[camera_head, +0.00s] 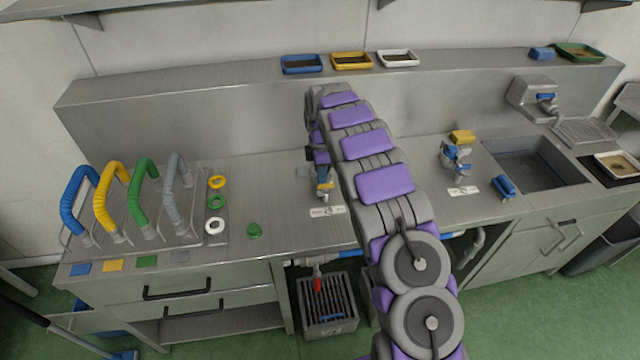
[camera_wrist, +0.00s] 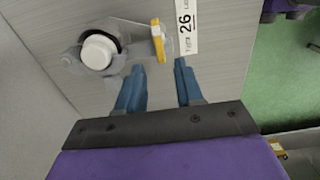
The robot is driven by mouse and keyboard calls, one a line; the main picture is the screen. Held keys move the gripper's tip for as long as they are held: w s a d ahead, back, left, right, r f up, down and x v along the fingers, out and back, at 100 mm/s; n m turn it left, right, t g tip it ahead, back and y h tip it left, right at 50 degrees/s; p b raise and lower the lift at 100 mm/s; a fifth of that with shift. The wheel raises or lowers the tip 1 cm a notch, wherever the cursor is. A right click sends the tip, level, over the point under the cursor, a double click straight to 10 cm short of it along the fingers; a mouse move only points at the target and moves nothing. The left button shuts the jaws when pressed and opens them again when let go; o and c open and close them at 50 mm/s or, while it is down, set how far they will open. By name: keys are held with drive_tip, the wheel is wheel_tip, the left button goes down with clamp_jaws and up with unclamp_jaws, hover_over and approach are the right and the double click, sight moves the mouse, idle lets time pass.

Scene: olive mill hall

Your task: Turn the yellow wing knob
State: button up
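The yellow wing knob (camera_wrist: 158,42) sits on the side of a grey fitting with a round white cap (camera_wrist: 98,50), beside a white label marked 26 (camera_wrist: 186,25). In the wrist view my gripper (camera_wrist: 158,66) has its two blue fingers spread apart with nothing between them. The knob's near end is just beyond the fingertips, between them left to right in the picture; I cannot tell whether they touch. In the head view the knob (camera_head: 325,187) shows small at the left of my arm, close to the gripper, and my arm hides part of the fitting.
Colored hoses (camera_head: 110,200) and rings (camera_head: 216,202) stand at the left. Small trays (camera_head: 351,61) line the back ledge. The counter left of my arm is partly clear.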

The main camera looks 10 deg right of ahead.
sight(326, 186)
drive_tip(key=d+f, duration=0.1)
drive_tip(key=f, duration=0.1)
drive_tip(key=d+f, duration=0.2)
drive_tip(key=shift+d+f, duration=0.2)
drive_tip(key=shift+f, duration=0.1)
drive_tip(key=shift+a+f, duration=0.15)
drive_tip(key=shift+a, duration=1.3)
drive_tip(key=shift+f, duration=0.1)
drive_tip(key=shift+c, duration=0.4)
drive_tip(key=shift+d, duration=1.15)
drive_tip(key=c, duration=0.6)
drive_tip(key=shift+a, duration=0.5)
